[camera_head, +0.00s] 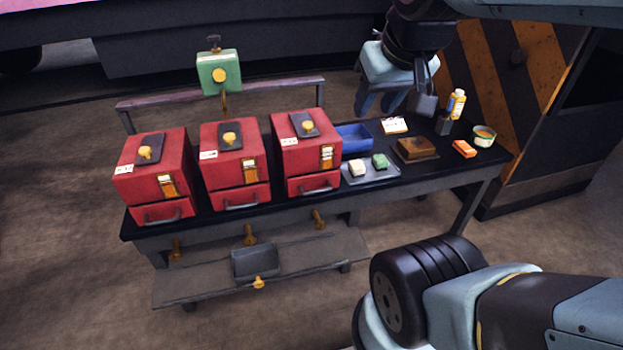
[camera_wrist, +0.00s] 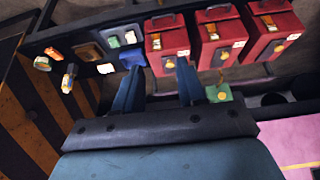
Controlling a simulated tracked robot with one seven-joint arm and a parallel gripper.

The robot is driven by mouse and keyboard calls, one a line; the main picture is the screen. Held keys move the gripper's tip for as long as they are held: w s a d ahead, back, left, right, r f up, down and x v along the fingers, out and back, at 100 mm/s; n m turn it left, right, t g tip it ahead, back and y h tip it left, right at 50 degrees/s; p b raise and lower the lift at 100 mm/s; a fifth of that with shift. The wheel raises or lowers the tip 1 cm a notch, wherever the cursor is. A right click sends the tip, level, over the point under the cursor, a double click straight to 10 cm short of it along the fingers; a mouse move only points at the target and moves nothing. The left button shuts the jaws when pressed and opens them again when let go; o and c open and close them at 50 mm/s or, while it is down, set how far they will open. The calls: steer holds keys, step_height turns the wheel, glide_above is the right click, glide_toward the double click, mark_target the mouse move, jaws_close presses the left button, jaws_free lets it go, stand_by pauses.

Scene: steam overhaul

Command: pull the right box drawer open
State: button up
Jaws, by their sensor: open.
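Three red boxes stand in a row on the dark workbench, each with a yellow-knobbed dark plate on top, a yellow front latch and a low drawer. The right box (camera_head: 290,147) has its drawer (camera_head: 300,187) at the bottom front, with a dark bar handle (camera_head: 318,190); the drawer looks shut. In the wrist view the right box (camera_wrist: 157,43) is the leftmost red one, beyond my fingers. My gripper (camera_head: 379,106) is open and empty, above the back of the bench, to the right of the right box and apart from it. My gripper's fingers also show in the wrist view (camera_wrist: 158,66).
The middle box (camera_head: 228,160) and left box (camera_head: 152,178) stand to the left. A blue bin (camera_head: 352,137), a grey tray (camera_head: 370,174) with two small blocks, a brown block (camera_head: 417,150) and bottles lie right of the right box. A green box (camera_head: 212,65) stands behind on a post.

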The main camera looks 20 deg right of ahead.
steer(key=w+d+f+g+y, duration=0.2)
steer(key=w+f+g+y, duration=0.65)
steer(key=w+f, duration=0.95)
steer(key=w+d+f+m+t+y, duration=0.2)
steer(key=d+f+y, duration=0.1)
steer(key=f, duration=0.4)
steer(key=w+d+f+m+t+y, duration=0.1)
steer(key=w+d+f+t+y, duration=0.15)
steer(key=f, duration=0.45)
steer(key=m+t+y, duration=0.2)
steer(key=m+t, duration=0.2)
steer(key=t, duration=0.1)
glide_toward(318, 190)
steer(key=x, duration=1)
steer(key=shift+w+f, duration=0.1)
steer(key=shift+f, duration=0.3)
steer(key=shift+c, duration=0.2)
jaws_close()
